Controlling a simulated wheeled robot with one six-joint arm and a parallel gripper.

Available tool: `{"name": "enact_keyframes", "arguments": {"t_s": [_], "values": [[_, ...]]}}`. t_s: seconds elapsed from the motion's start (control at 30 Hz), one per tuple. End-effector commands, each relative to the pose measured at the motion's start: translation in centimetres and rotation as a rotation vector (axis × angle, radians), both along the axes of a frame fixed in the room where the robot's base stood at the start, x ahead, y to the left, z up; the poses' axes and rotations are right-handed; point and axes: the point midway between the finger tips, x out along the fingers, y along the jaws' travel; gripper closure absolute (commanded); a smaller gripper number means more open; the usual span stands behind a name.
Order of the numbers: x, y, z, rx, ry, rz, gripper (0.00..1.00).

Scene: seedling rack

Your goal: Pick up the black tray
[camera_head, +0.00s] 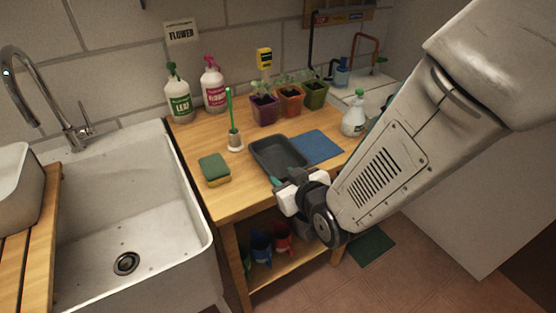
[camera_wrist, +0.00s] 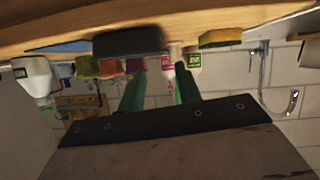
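The black tray (camera_head: 262,158) is a shallow dark rectangular tray lying on the wooden bench, between the green-yellow sponge and the blue cloth. In the wrist view, which is upside down, the tray (camera_wrist: 128,42) shows as a dark slab at the top. My gripper (camera_head: 275,181) is at the near edge of the tray in the head view. Its two teal fingers (camera_wrist: 160,70) are apart with nothing held between them. My arm partly covers the near right side of the tray, and I cannot tell whether a finger touches it.
A sponge (camera_head: 214,169) lies left of the tray and a blue cloth (camera_head: 318,147) right of it. A green brush in a holder (camera_head: 235,141), several seedling pots (camera_head: 291,103) and a spray bottle (camera_head: 354,115) stand around. A white sink (camera_head: 170,240) is at left.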

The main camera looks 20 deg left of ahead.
Motion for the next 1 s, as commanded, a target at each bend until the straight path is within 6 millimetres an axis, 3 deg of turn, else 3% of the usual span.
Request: {"name": "enact_keyframes", "arguments": {"t_s": [0.17,0.6,0.93,1.0], "values": [[0.5,1.5,-0.7,0.013,-0.015,0.012,0.66],[3.9,5.5,-3.0,0.012,-0.015,0.01,0.66],[4.3,6.0,-3.3,0.011,-0.015,0.009,0.66],[4.3,6.0,-3.3,0.011,-0.015,0.009,0.86]]}}
